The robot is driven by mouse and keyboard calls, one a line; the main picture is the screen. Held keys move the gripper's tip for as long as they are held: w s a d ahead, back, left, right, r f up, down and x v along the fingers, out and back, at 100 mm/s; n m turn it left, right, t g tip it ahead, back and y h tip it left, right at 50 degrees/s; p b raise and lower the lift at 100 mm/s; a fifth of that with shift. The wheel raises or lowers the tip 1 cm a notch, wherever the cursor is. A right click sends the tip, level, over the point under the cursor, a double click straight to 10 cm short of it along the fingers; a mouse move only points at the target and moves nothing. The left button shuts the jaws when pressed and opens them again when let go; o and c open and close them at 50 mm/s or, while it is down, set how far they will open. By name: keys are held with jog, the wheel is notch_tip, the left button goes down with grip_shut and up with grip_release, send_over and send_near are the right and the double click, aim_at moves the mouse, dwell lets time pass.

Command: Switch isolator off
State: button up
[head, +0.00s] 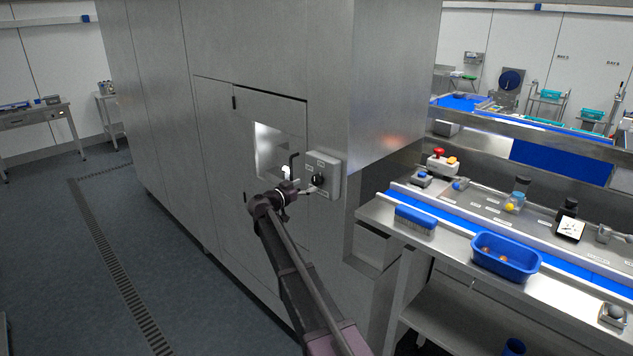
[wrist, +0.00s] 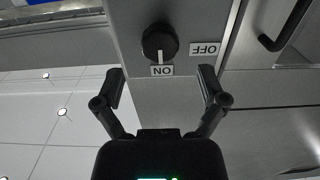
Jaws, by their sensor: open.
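The isolator is a grey box (head: 324,174) on the front of the large steel cabinet, to the right of a lit window. Its black rotary knob (wrist: 160,42) shows in the wrist view with a white pointer line aimed at the ON label (wrist: 162,71). The OFF label (wrist: 205,49) is to the right of the knob in that view. My gripper (wrist: 163,80) is open and empty, its two fingers spread either side of the ON label, short of the knob. In the head view my gripper (head: 308,191) is close to the box's lower left.
A black door handle (wrist: 285,25) is near the isolator. The steel cabinet (head: 220,150) fills the middle. On the right, a bench holds a blue tray (head: 505,257), a brush (head: 415,219) and a red button box (head: 439,162). The floor at left is clear.

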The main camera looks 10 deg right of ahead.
aim_at(315, 181)
jog(key=shift+x, duration=2.85)
jog(key=c, duration=1.2)
